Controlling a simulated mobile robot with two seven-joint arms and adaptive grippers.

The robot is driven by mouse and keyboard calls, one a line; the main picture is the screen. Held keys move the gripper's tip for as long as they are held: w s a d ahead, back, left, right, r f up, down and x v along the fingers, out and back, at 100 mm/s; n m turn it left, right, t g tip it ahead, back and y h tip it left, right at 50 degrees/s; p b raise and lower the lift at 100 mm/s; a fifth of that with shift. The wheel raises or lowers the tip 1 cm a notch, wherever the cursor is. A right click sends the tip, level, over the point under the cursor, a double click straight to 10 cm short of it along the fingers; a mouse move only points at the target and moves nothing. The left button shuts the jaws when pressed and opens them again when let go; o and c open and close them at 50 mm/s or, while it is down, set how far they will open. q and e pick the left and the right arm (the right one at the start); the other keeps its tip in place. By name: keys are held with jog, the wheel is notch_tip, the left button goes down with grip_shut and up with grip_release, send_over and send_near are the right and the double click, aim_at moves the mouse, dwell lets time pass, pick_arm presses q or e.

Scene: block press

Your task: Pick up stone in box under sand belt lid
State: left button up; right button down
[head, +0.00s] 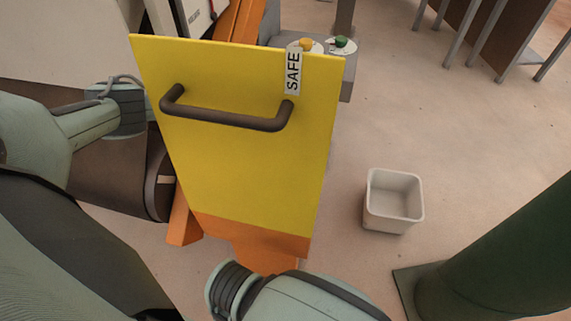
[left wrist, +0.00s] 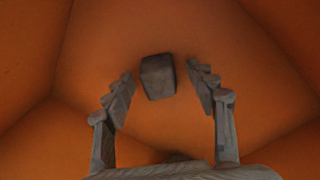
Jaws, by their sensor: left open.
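A dark grey stone block (left wrist: 158,77) shows in the left wrist view against the orange walls of the box (left wrist: 95,40). My left gripper (left wrist: 160,75) is open, with one finger on each side of the stone in the picture. Gaps show between the stone and both fingers; I cannot tell how deep the stone lies between them. In the head view the yellow lid (head: 240,165) with a dark handle (head: 225,119) stands tilted in front. It hides the stone and my left gripper. Only my right arm's links show at the bottom; its gripper is out of sight.
A "SAFE" label (head: 293,73) is on the lid's upper right. A control box with a yellow button (head: 306,43) and a green button (head: 341,42) stands behind. A white bin (head: 393,201) sits on the floor to the right, with open floor around it.

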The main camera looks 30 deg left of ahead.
pick_arm(q)
grip_shut()
dwell(0.4)
jog(key=shift+r, duration=0.1)
